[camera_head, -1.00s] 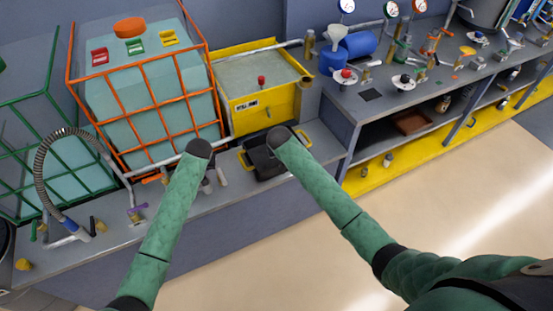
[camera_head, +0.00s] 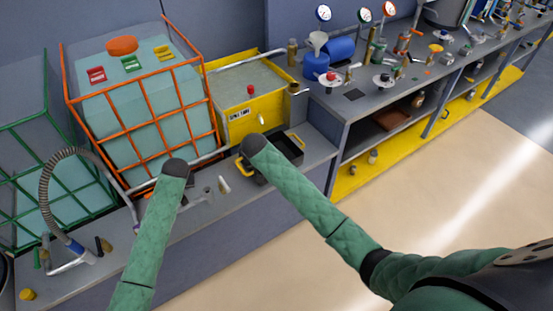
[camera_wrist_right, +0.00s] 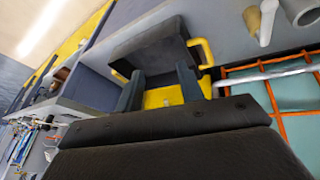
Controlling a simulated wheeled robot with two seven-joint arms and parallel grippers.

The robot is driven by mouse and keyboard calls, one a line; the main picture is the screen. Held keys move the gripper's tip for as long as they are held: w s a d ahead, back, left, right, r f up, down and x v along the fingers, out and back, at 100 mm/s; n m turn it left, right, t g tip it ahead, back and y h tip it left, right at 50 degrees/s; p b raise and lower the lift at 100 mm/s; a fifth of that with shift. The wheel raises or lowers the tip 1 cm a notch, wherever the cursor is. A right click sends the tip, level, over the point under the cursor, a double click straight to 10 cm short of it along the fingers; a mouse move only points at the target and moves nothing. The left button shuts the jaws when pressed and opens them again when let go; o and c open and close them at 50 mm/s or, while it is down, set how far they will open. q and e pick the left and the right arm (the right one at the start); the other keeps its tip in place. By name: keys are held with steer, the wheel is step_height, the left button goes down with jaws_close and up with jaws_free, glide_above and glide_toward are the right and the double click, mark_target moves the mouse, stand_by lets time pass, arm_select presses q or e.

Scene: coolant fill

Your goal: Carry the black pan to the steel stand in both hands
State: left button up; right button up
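The black pan (camera_head: 287,149) lies on the low grey bench in front of the yellow tank, with a yellow handle at each end. In the right wrist view the pan (camera_wrist_right: 150,45) lies beyond my fingers, a yellow handle at its right. My right gripper (camera_wrist_right: 158,92) has its two fingers spread, with no object held between them. In the head view the right wrist hides part of the pan's left side. My left gripper (camera_head: 185,180) is left of the pan, apart from it; its fingers are mostly hidden behind the wrist. I cannot pick out the steel stand.
The yellow tank (camera_head: 250,108) and an orange-caged container (camera_head: 145,110) stand behind the low bench. A curved hose (camera_head: 48,180) is at the left. The floor (camera_head: 400,200) in front is open.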

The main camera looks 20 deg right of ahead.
steer(key=v, duration=0.6)
steer(key=shift+r, duration=0.3)
steer(key=shift+s+d, duration=0.1)
steer(key=shift+d, duration=0.05)
